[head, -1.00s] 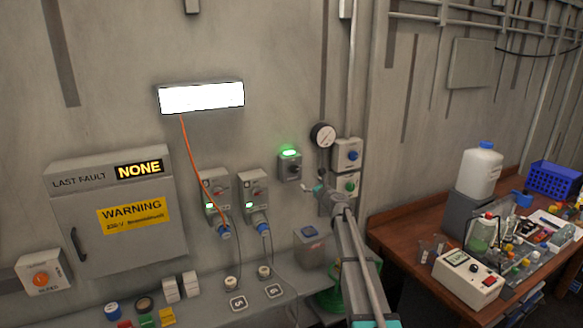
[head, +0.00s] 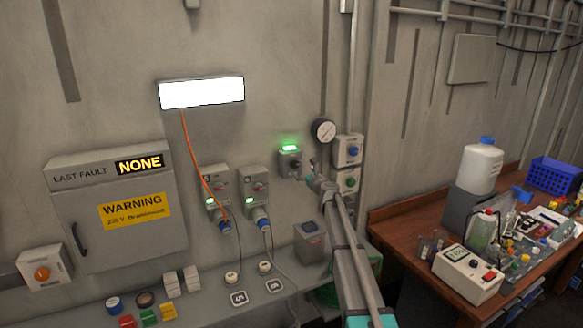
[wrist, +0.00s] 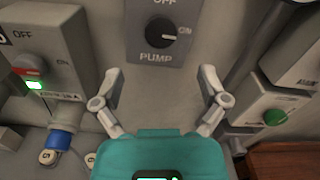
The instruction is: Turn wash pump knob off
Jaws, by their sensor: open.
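The pump knob (wrist: 160,30) is a dark round knob on a grey box (wrist: 190,57) labelled OFF above, ON at the right and PUMP below. Its pointer mark points right, towards ON. In the head view the pump box (head: 290,163) is on the wall below a lit green lamp (head: 289,148). My gripper (wrist: 158,76) is open and empty, fingers spread below the knob and apart from it in the picture. In the head view my gripper (head: 308,172) is just right of and below the box, too small to make out its fingers.
Left of the pump, a switch box (wrist: 35,62) has a green light and a blue plug (wrist: 62,140). Right of it is a box with a green knob (wrist: 274,117). A gauge (head: 324,130) and a blue-knobbed box (head: 348,150) are close by on the wall.

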